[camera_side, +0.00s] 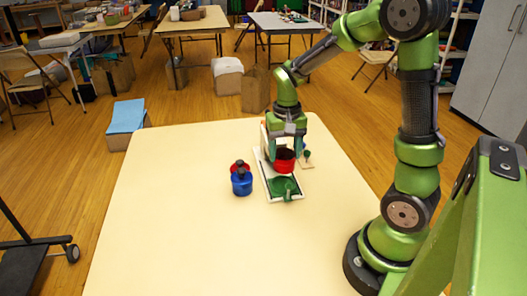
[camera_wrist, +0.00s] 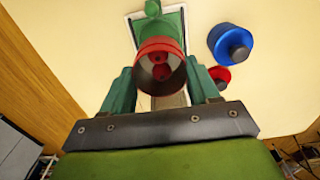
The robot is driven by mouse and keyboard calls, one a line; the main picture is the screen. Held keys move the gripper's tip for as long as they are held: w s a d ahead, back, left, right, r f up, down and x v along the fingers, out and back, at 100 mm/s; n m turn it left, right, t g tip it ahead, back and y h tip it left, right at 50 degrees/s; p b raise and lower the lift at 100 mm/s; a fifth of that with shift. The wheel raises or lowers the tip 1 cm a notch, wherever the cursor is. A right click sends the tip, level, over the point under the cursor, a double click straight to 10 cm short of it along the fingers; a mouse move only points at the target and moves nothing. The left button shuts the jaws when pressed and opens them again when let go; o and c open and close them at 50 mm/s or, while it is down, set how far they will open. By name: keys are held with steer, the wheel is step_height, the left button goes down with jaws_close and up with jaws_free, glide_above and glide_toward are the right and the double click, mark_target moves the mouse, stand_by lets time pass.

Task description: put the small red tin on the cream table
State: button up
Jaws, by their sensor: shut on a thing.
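My gripper (camera_side: 285,150) is shut on a small red tin (camera_side: 284,167), with a green finger on either side of it. In the wrist view the tin (camera_wrist: 160,46) is between the fingertips (camera_wrist: 162,82), and its round opening faces the camera. The tin is over the far part of a white-rimmed tray with a green inside (camera_side: 268,185); I cannot tell whether they touch. The tray also shows behind the tin in the wrist view (camera_wrist: 175,22). The cream table (camera_side: 170,225) lies under all of this.
A blue round container with a dark knob (camera_side: 241,186) stands left of the tray, with a red one (camera_side: 236,166) behind it. A green knobbed piece (camera_side: 289,196) is at the tray's near end. A small green-topped piece (camera_side: 307,155) stands to the right. The table's left and front are bare.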

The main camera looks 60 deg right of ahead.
steer(key=shift+r, duration=0.6)
